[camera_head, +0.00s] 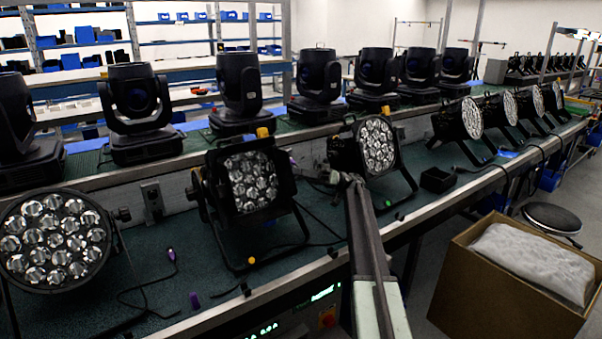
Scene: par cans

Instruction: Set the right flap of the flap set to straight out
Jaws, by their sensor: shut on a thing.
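The flap set is on the square-fronted par can (252,182) in the middle of the bench, with dark flaps around its lens face. A yellow tab shows at its top edge and a purple tab at its right. The right flap (289,174) shows as a narrow dark strip at the right side of that face; its exact angle is hard to tell. My gripper (330,180) is at the end of my arm, to the right of the flap set. It is shut on the right flap, though the small, dark fingertips make the contact hard to see.
A round par can (377,146) stands close behind and right of my gripper. Another (54,240) stands at the left front. Thin cables lie on the green bench (205,270). A small black box (437,180) sits to the right, and a cardboard box (500,290) stands beyond the bench edge.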

